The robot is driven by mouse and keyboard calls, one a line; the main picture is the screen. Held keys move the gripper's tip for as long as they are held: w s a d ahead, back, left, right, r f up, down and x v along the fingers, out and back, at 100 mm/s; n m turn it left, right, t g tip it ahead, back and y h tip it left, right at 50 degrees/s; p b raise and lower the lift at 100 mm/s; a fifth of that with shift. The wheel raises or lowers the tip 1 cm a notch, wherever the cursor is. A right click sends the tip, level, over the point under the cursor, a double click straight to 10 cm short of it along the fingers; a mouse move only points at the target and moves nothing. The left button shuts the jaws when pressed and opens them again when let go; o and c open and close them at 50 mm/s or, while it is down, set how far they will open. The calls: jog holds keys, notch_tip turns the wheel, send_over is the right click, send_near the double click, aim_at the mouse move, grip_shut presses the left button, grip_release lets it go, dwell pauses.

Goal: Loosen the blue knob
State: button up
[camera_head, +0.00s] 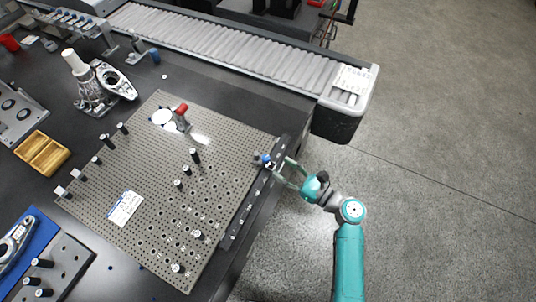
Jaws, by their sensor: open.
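A small blue knob (266,158) sits at the right edge of the perforated fixture plate (150,160), by the dark rail (245,212). My gripper (280,167) reaches in from the right, beside the rail. Its fingers are open and point left, with their tips close to the knob. The view is too small to tell whether a finger touches the knob or whether the knob lies between the tips.
Several black posts and a red-topped part (181,109) stand on the plate. A roller conveyor (230,45) runs behind the table. A wooden tray (42,152) lies at the left. The floor at the right is clear.

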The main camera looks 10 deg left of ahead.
aim_at(269, 159)
jog(key=x, duration=0.7)
jog(key=shift+w+a, duration=0.1)
jog(key=shift+a, duration=0.2)
grip_shut()
